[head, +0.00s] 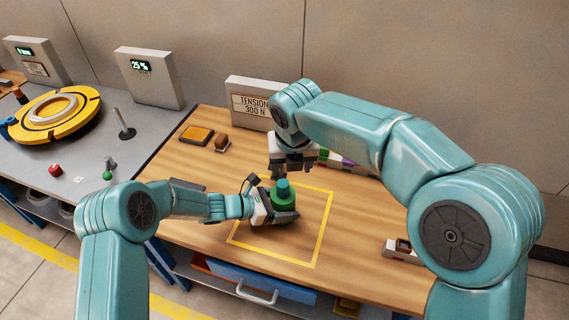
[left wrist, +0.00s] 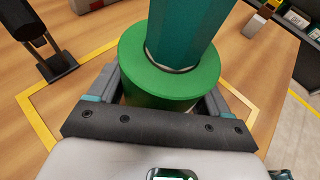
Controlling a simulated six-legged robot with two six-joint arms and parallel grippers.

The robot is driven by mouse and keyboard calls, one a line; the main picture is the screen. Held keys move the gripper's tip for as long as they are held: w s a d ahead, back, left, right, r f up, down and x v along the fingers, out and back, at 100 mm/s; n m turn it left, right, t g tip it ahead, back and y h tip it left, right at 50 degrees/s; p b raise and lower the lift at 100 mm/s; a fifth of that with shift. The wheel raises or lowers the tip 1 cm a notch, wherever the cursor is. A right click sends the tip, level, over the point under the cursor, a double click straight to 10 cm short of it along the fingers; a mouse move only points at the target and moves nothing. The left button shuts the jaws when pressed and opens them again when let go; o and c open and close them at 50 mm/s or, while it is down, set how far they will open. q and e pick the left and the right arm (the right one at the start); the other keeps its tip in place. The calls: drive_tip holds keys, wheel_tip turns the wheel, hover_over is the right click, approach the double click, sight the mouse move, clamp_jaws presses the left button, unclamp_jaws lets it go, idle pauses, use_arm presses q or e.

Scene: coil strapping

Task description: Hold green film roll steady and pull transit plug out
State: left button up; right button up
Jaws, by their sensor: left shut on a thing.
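The green film roll (head: 284,212) stands upright on the wooden table inside a yellow outlined square. The teal transit plug (head: 283,189) sticks up from its top; in the left wrist view the plug (left wrist: 185,35) sits in the centre of the roll's green top (left wrist: 140,75). My left gripper (head: 280,217) is shut on the film roll low down, with a finger on each side of it in the left wrist view. My right gripper (head: 292,172) points down behind and above the plug, apart from it. Its fingers look spread with nothing between them. The plug's lower part is hidden inside the roll.
A tension sign box (head: 250,100) stands at the table's back, with an orange pad (head: 196,136) and a brown block (head: 222,143) nearby. A small holder (head: 402,249) lies at right. A yellow turntable (head: 55,115) is on the left bench. The front right of the square is clear.

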sight(283, 182)
drive_tip(key=x, duration=0.3)
drive_tip(key=a+x, duration=0.1)
drive_tip(key=x, duration=0.7)
drive_tip(key=shift+a+f, duration=0.25)
drive_tip(key=shift+f, duration=0.05)
use_arm(q)
drive_tip(key=shift+d, duration=0.1)
use_arm(e)
drive_tip(key=shift+s, duration=0.1)
clamp_jaws()
drive_tip(key=shift+r, duration=0.65)
